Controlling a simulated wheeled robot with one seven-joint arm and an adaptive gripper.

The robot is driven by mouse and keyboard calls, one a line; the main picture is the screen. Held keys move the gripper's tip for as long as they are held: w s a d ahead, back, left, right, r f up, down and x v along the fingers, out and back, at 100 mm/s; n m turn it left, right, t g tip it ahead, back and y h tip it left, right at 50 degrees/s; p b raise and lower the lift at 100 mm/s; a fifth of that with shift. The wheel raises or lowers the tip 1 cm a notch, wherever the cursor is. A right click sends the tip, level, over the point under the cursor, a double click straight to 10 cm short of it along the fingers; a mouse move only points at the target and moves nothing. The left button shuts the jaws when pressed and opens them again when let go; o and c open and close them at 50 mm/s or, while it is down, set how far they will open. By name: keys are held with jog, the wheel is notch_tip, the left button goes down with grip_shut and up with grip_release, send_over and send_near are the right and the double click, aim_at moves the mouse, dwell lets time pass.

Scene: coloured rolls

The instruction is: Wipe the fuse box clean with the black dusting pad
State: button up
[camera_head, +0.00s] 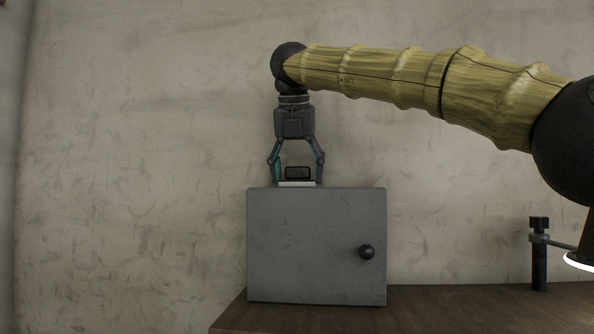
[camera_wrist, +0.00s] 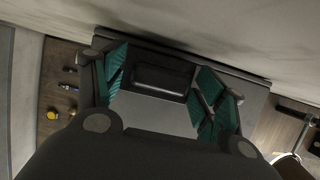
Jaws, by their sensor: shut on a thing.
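The fuse box (camera_head: 315,245) is a grey box with a shut front door and a round black knob, standing on a wooden surface. My gripper (camera_head: 298,178) points down over the left part of its top and is shut on the black dusting pad (camera_head: 298,173). The pad has a dark handle block and a pale, flat base at the level of the box top. In the wrist view the pad (camera_wrist: 158,80) lies between my teal-lined fingers, above the dark grey box top (camera_wrist: 257,92). The pad's underside is hidden, so contact is hard to tell.
The wooden table (camera_head: 450,298) has free room right of the box. A black clamp stand (camera_head: 539,255) stands at the right. A plain wall (camera_head: 150,150) is close behind. Several small items, one yellow (camera_wrist: 53,114), lie on wood at the left in the wrist view.

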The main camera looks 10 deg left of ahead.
aim_at(298, 144)
jog(key=shift+w+f, duration=0.1)
jog(key=shift+w, duration=0.35)
jog(key=shift+r, duration=3.05)
jog(key=shift+r, duration=1.45)
